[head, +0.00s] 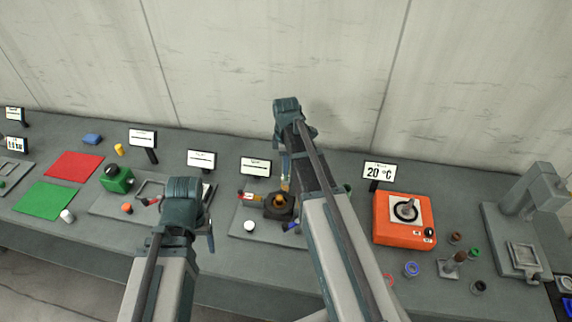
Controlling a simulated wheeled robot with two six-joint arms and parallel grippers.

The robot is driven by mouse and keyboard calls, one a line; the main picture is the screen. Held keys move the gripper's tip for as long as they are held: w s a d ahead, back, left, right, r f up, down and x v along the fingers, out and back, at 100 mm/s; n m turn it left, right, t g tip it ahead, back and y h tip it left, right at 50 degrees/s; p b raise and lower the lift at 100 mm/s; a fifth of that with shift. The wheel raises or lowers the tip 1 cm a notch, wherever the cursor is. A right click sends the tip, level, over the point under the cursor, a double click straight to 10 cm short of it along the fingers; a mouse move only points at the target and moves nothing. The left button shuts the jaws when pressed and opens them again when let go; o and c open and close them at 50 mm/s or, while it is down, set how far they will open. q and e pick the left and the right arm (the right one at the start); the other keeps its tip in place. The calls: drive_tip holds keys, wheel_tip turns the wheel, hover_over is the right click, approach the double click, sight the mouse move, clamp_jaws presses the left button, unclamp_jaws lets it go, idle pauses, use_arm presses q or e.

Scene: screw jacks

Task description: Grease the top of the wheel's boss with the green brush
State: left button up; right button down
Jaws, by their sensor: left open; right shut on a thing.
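A dark round part that looks like the wheel (277,209) lies on a grey plate in the middle of the bench, with an orange-yellow boss (279,201) at its centre. My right gripper (286,174) points down over the wheel, partly hidden by my own arm. It is shut on a thin, small thing just above the boss; the brush's green is not clear here, and I cannot tell whether its tip touches. My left gripper (210,236) is open, apart from the wheel, near the bench's front; its fingers are mostly hidden behind its wrist.
An orange device (403,221) with a 20 °C sign (378,172) stands right of the wheel. A grey press (522,225) stands further right. A green block (117,179), red mat (74,166) and green mat (44,201) are at left. A white cap (249,226) lies near the wheel.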

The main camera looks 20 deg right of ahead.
idle(0.3)
wheel_tip(320, 180, up, 3)
drive_tip(key=p, duration=0.2)
drive_tip(key=shift+p, duration=0.4)
idle(0.3)
